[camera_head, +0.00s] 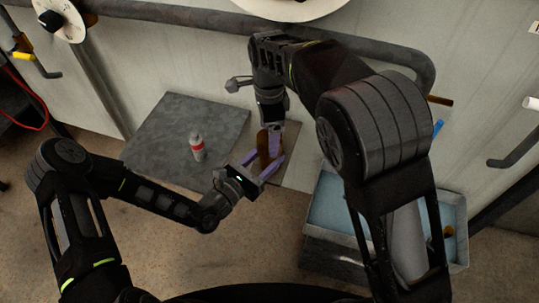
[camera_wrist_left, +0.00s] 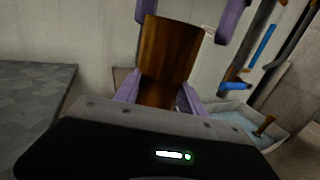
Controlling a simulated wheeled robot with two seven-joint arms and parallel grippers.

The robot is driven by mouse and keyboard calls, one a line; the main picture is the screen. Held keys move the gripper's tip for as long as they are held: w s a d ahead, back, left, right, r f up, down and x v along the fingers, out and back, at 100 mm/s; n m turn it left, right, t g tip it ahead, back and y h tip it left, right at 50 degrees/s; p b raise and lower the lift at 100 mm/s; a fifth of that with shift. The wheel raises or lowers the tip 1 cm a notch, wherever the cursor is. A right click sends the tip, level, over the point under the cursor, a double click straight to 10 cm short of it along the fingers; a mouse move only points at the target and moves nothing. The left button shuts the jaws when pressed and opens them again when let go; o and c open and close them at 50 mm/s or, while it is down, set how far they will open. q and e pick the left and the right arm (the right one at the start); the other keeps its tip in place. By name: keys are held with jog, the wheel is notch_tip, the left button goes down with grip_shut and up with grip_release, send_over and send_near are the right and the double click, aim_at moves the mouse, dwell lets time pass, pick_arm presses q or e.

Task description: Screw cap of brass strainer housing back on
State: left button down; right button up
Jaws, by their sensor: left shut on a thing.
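The brass strainer housing (camera_head: 263,150) is a brown upright cylinder at the front right edge of the grey slab. In the left wrist view the housing (camera_wrist_left: 157,94) has a narrower lower part and a wider brown top, which looks like the cap (camera_wrist_left: 172,48). My left gripper (camera_head: 263,165) is shut on the lower part, one purple finger on each side. My right gripper (camera_head: 271,135) comes down from above. In the left wrist view its purple fingers stand wider than the cap, with a gap at the right. The seam under the cap is not clear.
A grey slab (camera_head: 165,135) carries a small white bottle with a red band (camera_head: 197,146) at left. A grey metal bin with blue inside (camera_head: 325,203) stands at right, partly behind my right arm. A thick pipe (camera_head: 215,22) runs along the wall behind.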

pick_arm(q)
jog(key=shift+s, duration=0.1)
pick_arm(e)
jog(key=n, duration=0.5)
jog(key=shift+s+r, duration=0.1)
jog(key=shift+r, duration=0.1)
jog(key=n, duration=0.3)
jog(key=shift+r, duration=0.15)
jog(key=n, duration=0.5)
jog(key=shift+r+n, duration=0.3)
jog(key=shift+r, duration=0.05)
jog(key=n, duration=0.5)
jog(key=shift+r, duration=0.4)
pick_arm(q)
jog(key=shift+f, duration=0.1)
pick_arm(e)
jog(key=n, duration=0.4)
jog(key=r+n, duration=0.1)
jog(key=n, duration=0.1)
jog(key=shift+w+r+n, duration=0.1)
jog(key=shift+w+n, duration=0.15)
jog(key=shift+n, duration=0.15)
jog(key=shift+f, duration=4.05)
